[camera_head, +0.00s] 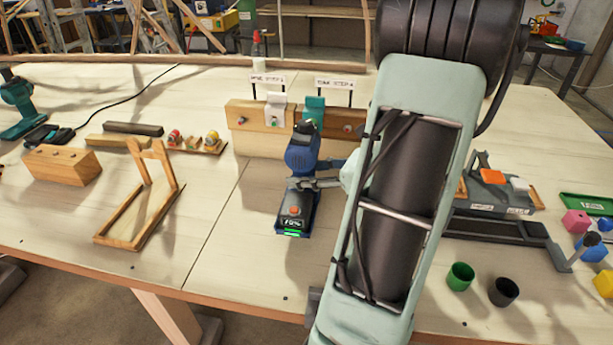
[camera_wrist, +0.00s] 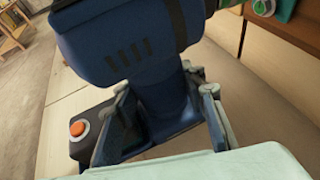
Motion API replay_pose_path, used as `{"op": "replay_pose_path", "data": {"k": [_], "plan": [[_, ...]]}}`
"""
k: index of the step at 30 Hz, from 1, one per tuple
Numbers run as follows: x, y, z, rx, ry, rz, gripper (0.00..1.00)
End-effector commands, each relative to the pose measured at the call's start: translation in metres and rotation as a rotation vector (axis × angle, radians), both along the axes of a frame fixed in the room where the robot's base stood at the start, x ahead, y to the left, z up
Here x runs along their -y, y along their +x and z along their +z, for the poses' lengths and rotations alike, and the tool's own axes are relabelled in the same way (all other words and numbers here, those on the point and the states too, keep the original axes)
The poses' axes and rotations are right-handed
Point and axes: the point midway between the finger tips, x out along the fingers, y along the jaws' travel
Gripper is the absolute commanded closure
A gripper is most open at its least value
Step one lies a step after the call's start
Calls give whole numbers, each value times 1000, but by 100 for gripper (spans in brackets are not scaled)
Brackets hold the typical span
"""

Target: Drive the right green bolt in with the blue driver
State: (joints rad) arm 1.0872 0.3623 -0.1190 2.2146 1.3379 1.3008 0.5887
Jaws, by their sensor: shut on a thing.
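The blue driver (camera_head: 302,152) stands upright on its battery base in front of the wooden beam (camera_head: 256,140), its head near the teal bracket (camera_head: 314,112). Its base carries an orange button (camera_head: 294,210), also visible in the wrist view (camera_wrist: 78,128), and a lit display. My gripper (camera_head: 318,184) comes from the right and is shut around the driver's handle (camera_wrist: 168,95). A green ringed bolt (camera_wrist: 263,6) shows at the top right of the wrist view. The driver's tip is hidden, and I cannot tell whether it touches a bolt.
Two signs stand above the beam, the right one (camera_head: 338,83) partly by my arm. A wooden stand (camera_head: 150,195) and a drilled block (camera_head: 62,165) lie to the left. Green (camera_head: 460,277) and black (camera_head: 503,291) cups stand at front right. The front middle tabletop is clear.

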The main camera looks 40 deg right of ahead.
Motion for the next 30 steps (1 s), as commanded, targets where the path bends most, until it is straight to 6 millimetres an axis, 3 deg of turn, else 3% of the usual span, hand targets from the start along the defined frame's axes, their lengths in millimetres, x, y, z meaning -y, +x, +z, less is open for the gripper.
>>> {"op": "replay_pose_path", "data": {"k": [19,30], "plan": [[0,2,-36,4,1,-6,100],[11,11,-33,5,1,-6,100]]}}
